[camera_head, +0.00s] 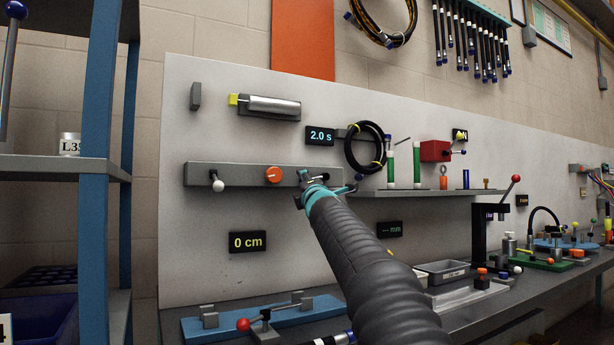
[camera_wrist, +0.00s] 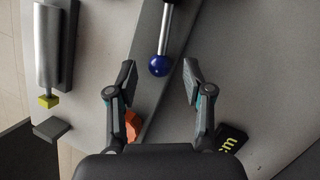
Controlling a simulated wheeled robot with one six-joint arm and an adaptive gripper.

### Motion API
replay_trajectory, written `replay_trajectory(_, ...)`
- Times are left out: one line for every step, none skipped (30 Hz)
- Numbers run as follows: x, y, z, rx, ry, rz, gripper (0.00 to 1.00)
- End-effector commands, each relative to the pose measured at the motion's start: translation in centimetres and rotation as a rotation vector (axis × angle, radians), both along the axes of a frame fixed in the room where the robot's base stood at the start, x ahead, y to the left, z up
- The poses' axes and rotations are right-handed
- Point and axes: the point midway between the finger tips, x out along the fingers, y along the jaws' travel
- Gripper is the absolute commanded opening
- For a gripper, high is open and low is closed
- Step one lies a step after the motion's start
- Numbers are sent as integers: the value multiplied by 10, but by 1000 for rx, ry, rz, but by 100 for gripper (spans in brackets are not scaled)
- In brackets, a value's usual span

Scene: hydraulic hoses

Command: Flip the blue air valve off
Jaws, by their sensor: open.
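The blue ball knob (camera_wrist: 159,66) of a silver lever shows in the wrist view, over the long grey bar on the panel. The lever runs upward out of that view, so its pivot is hidden there. My gripper (camera_wrist: 158,72) is open, with one finger on each side of the blue knob and a gap on both sides. In the head view, my gripper (camera_head: 318,185) is at the right part of the grey bar (camera_head: 245,174) and covers much of the valve there.
An orange knob (camera_head: 274,174) and a white-knobbed lever (camera_head: 217,185) sit on the same bar, to the left. A "0 cm" display (camera_head: 248,242) hangs below, a "2.0 s" display (camera_head: 320,136) above.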

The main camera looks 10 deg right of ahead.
Motion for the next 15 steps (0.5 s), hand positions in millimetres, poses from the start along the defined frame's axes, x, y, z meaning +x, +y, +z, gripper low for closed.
replay_trajectory(3,0,3,0,0,0,51)
replay_trajectory(5,0,3,0,0,0,51)
replay_trajectory(6,0,3,0,0,0,51)
replay_trajectory(7,0,3,0,0,0,51)
replay_trajectory(8,0,3,-1,1,-2,51)
replay_trajectory(8,0,2,-1,1,-2,51)
replay_trajectory(9,0,2,-1,1,-2,51)
replay_trajectory(9,0,2,-1,1,-2,51)
replay_trajectory(9,0,2,-1,0,-1,51)
replay_trajectory(9,0,2,-1,0,-1,51)
replay_trajectory(8,0,2,-1,0,-1,51)
replay_trajectory(8,0,2,-1,0,-1,51)
replay_trajectory(8,-1,2,-1,0,-1,51)
replay_trajectory(8,-1,2,-1,0,-1,46)
replay_trajectory(8,-1,2,-1,0,-1,36)
